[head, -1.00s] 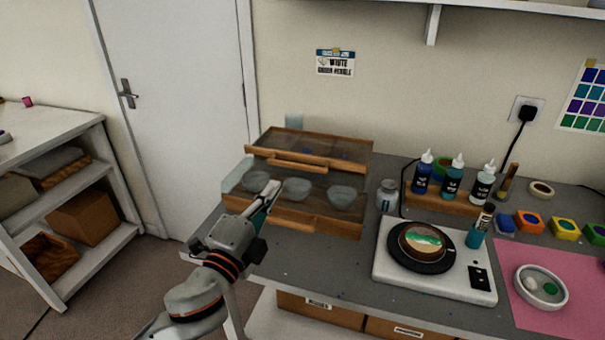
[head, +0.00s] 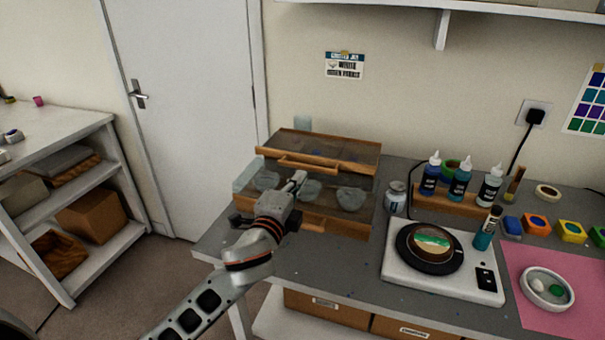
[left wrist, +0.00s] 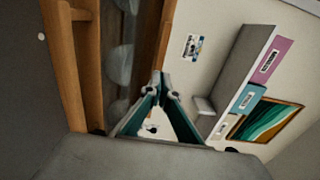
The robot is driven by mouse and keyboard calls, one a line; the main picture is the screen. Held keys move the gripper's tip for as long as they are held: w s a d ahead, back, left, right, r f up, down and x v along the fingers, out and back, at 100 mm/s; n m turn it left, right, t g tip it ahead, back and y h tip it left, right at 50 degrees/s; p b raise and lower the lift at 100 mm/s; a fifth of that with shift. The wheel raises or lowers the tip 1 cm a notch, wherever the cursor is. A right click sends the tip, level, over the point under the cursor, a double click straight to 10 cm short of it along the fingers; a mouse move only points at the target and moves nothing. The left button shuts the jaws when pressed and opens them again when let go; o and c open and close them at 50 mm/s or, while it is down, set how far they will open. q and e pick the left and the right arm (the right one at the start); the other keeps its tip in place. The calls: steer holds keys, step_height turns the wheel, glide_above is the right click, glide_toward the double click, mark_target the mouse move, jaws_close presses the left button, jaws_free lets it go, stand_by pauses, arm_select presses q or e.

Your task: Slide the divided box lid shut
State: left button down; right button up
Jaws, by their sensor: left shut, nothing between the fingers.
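The divided box (head: 325,222) is a wooden tray at the back left of the grey workbench. Several pale bowls (head: 352,199) sit in its front part. Its lid (head: 345,150), a clear panel with a wooden front bar and handle (head: 308,164), lies toward the back, leaving the front part uncovered. My left gripper (head: 299,177) is shut and empty above the bowls, just in front of the lid's bar; I cannot tell whether it touches. In the left wrist view its fingertips (left wrist: 161,78) meet close to a wooden bar (left wrist: 154,45). My right gripper is not in view.
A turntable (head: 430,249) on a white base stands right of the box, with a jar (head: 396,197) between them. Bottles (head: 460,180) stand in a wooden rack behind. A pink mat (head: 520,315) lies at the right. Bare benchtop (head: 315,257) shows in front of the box.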

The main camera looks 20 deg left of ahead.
mark_target(306, 167)
arm_select(q)
steer(key=shift+w, duration=1.45)
steer(key=w, duration=0.4)
steer(key=shift+w+d, duration=0.1)
steer(key=shift+w, duration=0.05)
steer(key=shift+r, duration=0.1)
steer(key=shift+p, duration=0.3)
